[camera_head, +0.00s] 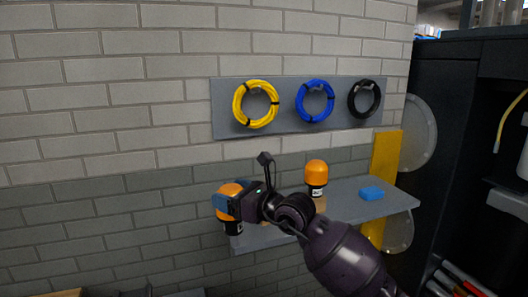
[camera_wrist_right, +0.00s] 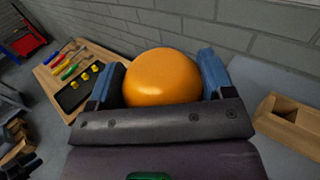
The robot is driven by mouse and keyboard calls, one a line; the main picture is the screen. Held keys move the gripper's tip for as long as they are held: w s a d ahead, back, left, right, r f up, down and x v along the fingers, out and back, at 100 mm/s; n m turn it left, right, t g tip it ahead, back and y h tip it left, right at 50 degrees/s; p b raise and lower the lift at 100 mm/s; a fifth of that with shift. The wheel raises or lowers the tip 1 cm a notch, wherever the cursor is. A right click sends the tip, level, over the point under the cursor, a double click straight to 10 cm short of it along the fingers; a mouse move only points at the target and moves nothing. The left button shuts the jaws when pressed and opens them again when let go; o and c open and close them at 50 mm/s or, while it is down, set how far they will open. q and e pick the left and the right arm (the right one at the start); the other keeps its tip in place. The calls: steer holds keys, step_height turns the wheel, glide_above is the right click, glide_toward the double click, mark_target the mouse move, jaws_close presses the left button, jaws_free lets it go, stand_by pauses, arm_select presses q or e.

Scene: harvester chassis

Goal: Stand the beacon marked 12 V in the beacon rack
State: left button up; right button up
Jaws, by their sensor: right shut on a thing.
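My right gripper (camera_head: 232,203) is shut on a beacon with an orange dome (camera_head: 229,189) and a black base (camera_head: 232,228). It holds the beacon roughly upright at the left end of the grey wall shelf (camera_head: 345,205). In the right wrist view the dome (camera_wrist_right: 163,76) sits between the blue finger pads; its base and marking are hidden. A second orange beacon (camera_head: 316,172) stands on the shelf; its label is too small to read. A wooden block with an opening (camera_wrist_right: 292,117), possibly the rack, shows at right in the wrist view. A dark shape at the head view's bottom edge may be my left gripper.
A blue block (camera_head: 371,194) lies on the shelf's right part. Yellow, blue and black cable coils hang on a wall panel (camera_head: 290,119) above. A wooden bench (camera_wrist_right: 51,72) with tools and a black tray (camera_wrist_right: 78,92) shows in the wrist view. A dark cabinet stands right.

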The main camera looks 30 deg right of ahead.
arm_select(q)
step_height(320, 180, down, 3)
steer(key=shift+s+d+f+b, duration=0.1)
steer(key=shift+b, duration=1.1)
arm_select(e)
steer(key=w+d+r+m+t+h, duration=0.1)
steer(key=w+d+r+h, duration=0.1)
steer(key=w+d, duration=0.3)
steer(key=w+d+r+m+h, duration=0.2)
steer(key=w+d+r, duration=0.3)
steer(key=d, duration=0.7)
steer(key=shift+t+h, duration=0.4)
steer(key=shift+h, duration=0.1)
arm_select(q)
steer(key=shift+s, duration=0.15)
arm_select(e)
steer(key=shift+s+r, duration=0.1)
steer(key=shift+r, duration=0.1)
arm_select(q)
steer(key=shift+d+f+b, duration=0.1)
steer(key=shift+f+b, duration=1.35)
steer(key=shift+b, duration=0.25)
arm_select(e)
step_height(320, 180, down, 10)
steer(key=shift+r, duration=0.2)
